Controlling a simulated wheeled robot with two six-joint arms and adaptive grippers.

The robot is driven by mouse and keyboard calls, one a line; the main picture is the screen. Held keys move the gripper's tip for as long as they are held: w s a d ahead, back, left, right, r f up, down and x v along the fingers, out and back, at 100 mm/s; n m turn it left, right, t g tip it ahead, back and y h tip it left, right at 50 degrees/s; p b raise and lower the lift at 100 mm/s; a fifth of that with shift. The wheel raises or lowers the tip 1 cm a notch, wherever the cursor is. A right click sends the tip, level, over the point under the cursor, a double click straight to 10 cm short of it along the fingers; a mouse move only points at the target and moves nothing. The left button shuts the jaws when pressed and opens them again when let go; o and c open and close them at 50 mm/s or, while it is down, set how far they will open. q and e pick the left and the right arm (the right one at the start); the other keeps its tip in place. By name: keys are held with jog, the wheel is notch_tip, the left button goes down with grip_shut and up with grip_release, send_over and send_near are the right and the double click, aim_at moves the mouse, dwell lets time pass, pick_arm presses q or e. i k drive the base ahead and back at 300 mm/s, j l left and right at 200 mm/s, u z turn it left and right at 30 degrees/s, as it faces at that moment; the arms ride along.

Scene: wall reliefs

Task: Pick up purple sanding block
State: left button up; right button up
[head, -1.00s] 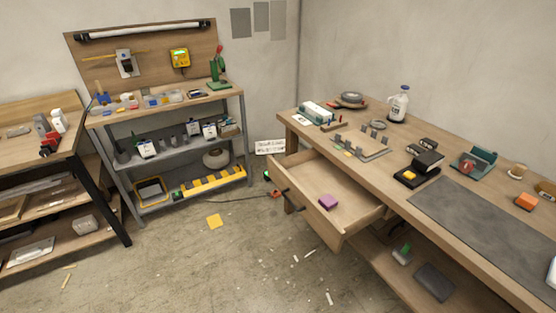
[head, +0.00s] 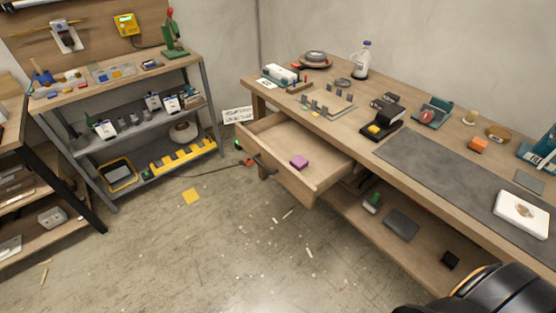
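The purple sanding block (head: 299,162) lies inside the open drawer (head: 272,142) of the wooden workbench, on the drawer's bare floor. Nothing covers it, and the drawer around it looks otherwise empty. Neither of my grippers shows in the head view. A black rounded part at the bottom right corner may be mine; no fingers show on it.
A lower shelf (head: 375,235) juts below. A metal shelf unit (head: 130,120) stands left. The floor before the drawer is mostly clear, with small scraps.

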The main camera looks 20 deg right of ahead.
aim_at(300, 162)
jog(key=z, duration=3.9)
jog(key=u, duration=2.6)
jog(key=z, duration=0.3)
jog(key=j+z, duration=0.75)
jog(key=j, duration=0.2)
jog(key=k+j+z, duration=0.1)
jog(key=j+z, duration=0.3)
jog(key=j, duration=0.1)
